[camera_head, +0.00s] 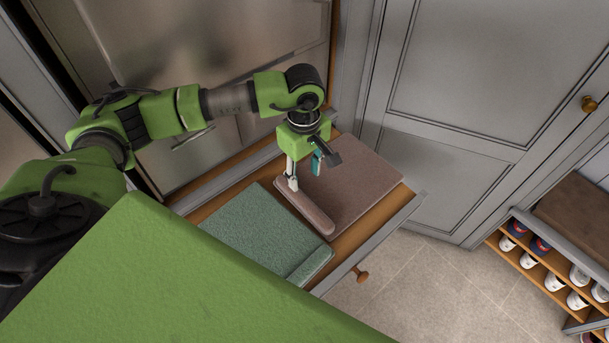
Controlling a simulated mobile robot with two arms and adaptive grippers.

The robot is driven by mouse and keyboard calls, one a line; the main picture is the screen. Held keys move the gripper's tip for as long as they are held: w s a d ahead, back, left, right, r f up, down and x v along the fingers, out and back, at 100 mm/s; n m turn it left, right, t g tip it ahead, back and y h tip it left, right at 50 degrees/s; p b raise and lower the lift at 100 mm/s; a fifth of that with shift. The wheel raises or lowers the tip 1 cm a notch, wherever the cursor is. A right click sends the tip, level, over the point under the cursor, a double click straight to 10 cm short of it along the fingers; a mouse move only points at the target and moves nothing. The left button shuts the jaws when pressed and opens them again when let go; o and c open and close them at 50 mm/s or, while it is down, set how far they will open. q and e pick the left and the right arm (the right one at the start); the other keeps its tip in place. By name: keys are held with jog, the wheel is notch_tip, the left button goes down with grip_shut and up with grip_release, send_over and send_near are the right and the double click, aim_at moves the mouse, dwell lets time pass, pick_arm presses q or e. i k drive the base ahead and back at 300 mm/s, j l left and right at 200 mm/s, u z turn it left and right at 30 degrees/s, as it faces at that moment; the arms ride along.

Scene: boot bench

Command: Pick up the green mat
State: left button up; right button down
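The green mat (250,232) lies folded, with a rounded edge toward the front, in the left part of an open drawer (382,232). A pinkish-brown mat (350,190) lies beside it on the right. My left gripper (306,173) points down over the brown mat, to the upper right of the green mat. Its two fingers are apart, with nothing seen between them. I cannot tell the exact height of the fingertips above the brown mat. My own green body hides the area below the green mat. My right gripper is not in view.
The drawer front has a round wooden knob (361,275). Grey cabinet doors (455,80) stand behind on the right. A shoe rack (550,265) with several shoes is at the far right. The tiled floor (425,295) between is clear.

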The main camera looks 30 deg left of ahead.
aim_at(255, 223)
jog(key=k+l, duration=0.5)
jog(key=k, duration=0.15)
jog(key=k+l, duration=0.55)
jog(key=k, duration=0.15)
